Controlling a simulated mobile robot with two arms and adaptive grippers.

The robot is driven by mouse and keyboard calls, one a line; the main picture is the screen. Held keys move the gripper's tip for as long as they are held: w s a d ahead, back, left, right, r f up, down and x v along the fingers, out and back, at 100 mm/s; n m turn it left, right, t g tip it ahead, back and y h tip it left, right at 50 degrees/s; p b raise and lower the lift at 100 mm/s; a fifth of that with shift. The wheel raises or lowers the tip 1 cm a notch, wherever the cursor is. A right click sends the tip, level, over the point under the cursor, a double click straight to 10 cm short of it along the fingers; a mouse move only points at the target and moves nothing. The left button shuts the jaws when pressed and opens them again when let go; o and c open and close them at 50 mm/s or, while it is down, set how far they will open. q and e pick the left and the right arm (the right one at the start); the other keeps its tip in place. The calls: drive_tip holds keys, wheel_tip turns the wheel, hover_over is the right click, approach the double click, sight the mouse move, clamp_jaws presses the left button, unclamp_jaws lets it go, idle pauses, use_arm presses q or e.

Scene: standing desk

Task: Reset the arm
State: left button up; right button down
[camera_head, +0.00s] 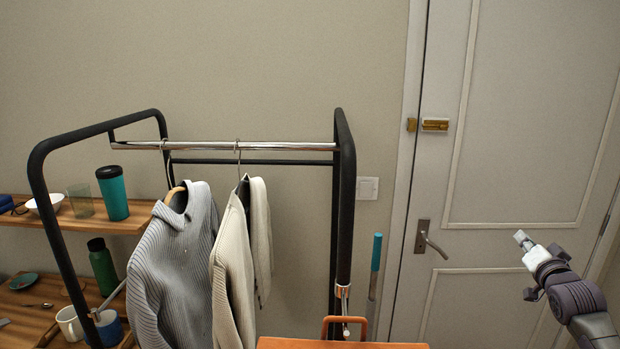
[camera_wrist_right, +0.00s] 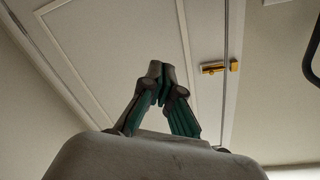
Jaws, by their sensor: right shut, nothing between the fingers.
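My right gripper (camera_head: 521,238) is at the right of the head view, raised in front of the grey door (camera_head: 530,120). It is shut and empty, its fingertips pointing up and to the left. In the right wrist view the two fingers of the gripper (camera_wrist_right: 160,78) meet at their tips, with the door panel (camera_wrist_right: 110,50) behind them. Nothing is held. My left gripper is in neither view.
A black clothes rack (camera_head: 343,200) with a grey sweater (camera_head: 175,270) and a cream cardigan (camera_head: 235,270) stands left of centre. Wooden shelves (camera_head: 85,222) with cups are at the left. An orange-brown surface (camera_head: 330,345) is at the bottom. Room around the right gripper looks clear.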

drive_tip(key=s+a+f+n+g, duration=0.1)
drive_tip(key=s+f+n+g, duration=0.1)
drive_tip(key=f+n, duration=0.65)
drive_tip(key=s+a+f+n+g, duration=0.15)
drive_tip(key=f+n, duration=0.25)
drive_tip(key=f, duration=1)
drive_tip(key=s+a+f+g, duration=0.25)
drive_tip(key=s+f, duration=0.35)
drive_tip(key=f, duration=0.5)
drive_tip(key=s+a+f+g, duration=0.1)
drive_tip(key=s+a+f, duration=0.2)
drive_tip(key=s+f, duration=0.55)
drive_tip(key=s+a+f+g+y+b, duration=0.1)
drive_tip(key=s+a+f+g, duration=0.2)
drive_tip(key=s+a+f, duration=0.3)
drive_tip(key=s+a+f+m+g+y+b, duration=0.1)
drive_tip(key=s+a+f, duration=0.5)
drive_tip(key=s+f, duration=1)
drive_tip(key=s+a+f+m+g+b, duration=0.1)
drive_tip(key=s+a+f+g, duration=0.4)
drive_tip(key=s+f, duration=0.6)
drive_tip(key=s+a+b, duration=0.1)
drive_tip(key=s+a, duration=0.1)
drive_tip(key=s, duration=1)
drive_tip(key=shift+s+g+y+b, duration=0.3)
drive_tip(key=shift+g+y+b, duration=0.1)
